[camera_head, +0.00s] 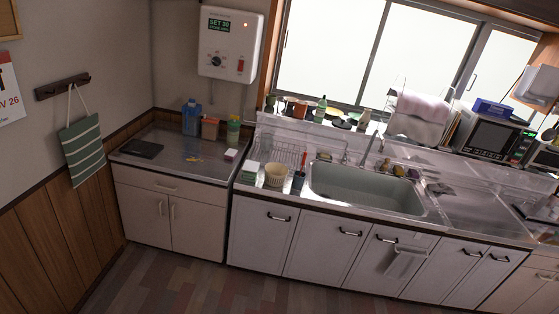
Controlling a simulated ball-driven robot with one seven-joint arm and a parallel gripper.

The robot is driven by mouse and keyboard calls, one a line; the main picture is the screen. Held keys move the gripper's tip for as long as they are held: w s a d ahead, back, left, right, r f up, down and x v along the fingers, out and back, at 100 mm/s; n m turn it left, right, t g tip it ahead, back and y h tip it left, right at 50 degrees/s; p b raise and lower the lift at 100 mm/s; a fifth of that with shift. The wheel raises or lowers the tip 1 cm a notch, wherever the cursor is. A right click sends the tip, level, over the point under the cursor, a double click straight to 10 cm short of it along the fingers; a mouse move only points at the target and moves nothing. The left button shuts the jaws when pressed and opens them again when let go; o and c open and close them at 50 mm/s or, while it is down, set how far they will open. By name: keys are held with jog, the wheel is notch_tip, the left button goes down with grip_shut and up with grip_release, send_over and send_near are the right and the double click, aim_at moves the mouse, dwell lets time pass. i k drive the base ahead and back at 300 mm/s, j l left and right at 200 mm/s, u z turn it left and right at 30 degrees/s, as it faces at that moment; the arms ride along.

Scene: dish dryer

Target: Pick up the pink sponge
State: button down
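A small pink-and-white block (231,155), which looks like the pink sponge, lies near the right edge of the left counter (155,163). It is small in the picture, so its exact form is hard to tell. It sits in front of a green-capped bottle (234,129) and left of the dish rack. My gripper is not in view, and nothing held shows.
A wire dish rack (288,152), a cream basket (275,175) and a green-and-white block (250,171) stand left of the sink (368,190). A blue jug (191,118) stands at the back. The floor (200,287) before the cabinets is clear.

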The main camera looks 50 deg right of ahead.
aim_at(231, 155)
jog(key=z, duration=1.2)
